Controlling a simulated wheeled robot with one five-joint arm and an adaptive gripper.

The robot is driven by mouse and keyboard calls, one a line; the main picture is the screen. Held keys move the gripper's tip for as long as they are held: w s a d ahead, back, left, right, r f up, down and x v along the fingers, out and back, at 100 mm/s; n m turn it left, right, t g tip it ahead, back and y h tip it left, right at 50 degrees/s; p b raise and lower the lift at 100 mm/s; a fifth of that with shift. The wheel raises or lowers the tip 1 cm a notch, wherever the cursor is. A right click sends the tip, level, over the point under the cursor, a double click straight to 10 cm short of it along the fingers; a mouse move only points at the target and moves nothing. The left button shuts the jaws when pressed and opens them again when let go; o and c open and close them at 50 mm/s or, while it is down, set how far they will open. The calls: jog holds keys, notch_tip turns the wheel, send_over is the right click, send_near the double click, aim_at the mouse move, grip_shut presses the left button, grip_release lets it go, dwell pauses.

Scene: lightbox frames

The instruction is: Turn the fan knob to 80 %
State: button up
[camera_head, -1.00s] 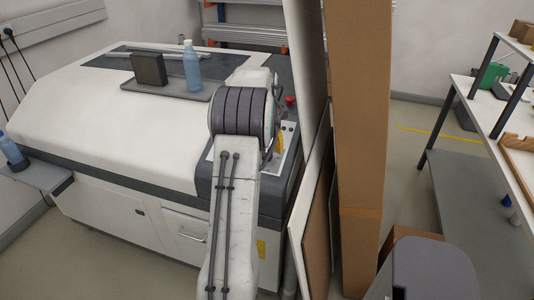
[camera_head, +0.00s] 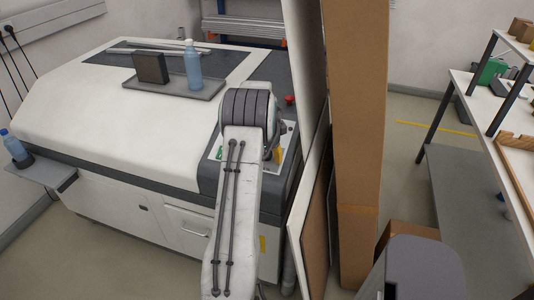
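The control panel (camera_head: 280,159) is on the front right corner of the large white machine (camera_head: 110,120). My arm stands in front of it and covers most of it. A green and light patch of the panel shows left of my arm, and a yellow patch shows right of it. I cannot make out the fan knob. My gripper (camera_head: 273,148) is at the panel, mostly hidden behind my arm's round dark joint. Only a small grey part shows at the right, and its fingers cannot be told apart.
A red button (camera_head: 289,99) is on the machine behind my arm. A blue bottle (camera_head: 193,66) and a dark box (camera_head: 150,67) stand on a grey tray (camera_head: 172,90). Tall cardboard (camera_head: 357,130) and leaning boards (camera_head: 316,190) stand close on the right.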

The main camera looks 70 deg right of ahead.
jog(key=c, duration=1.2)
jog(key=shift+f+b, duration=0.15)
jog(key=shift+b, duration=0.6)
jog(key=m+b, duration=0.2)
jog(key=b, duration=0.1)
jog(key=shift+f, duration=0.2)
jog(key=shift+a+r+m+b, duration=0.1)
jog(key=shift+r+m+b, duration=0.1)
jog(key=shift+m+b, duration=0.85)
jog(key=shift+m+h+b, duration=0.3)
jog(key=shift+m+b, duration=0.35)
jog(key=shift+m, duration=1.2)
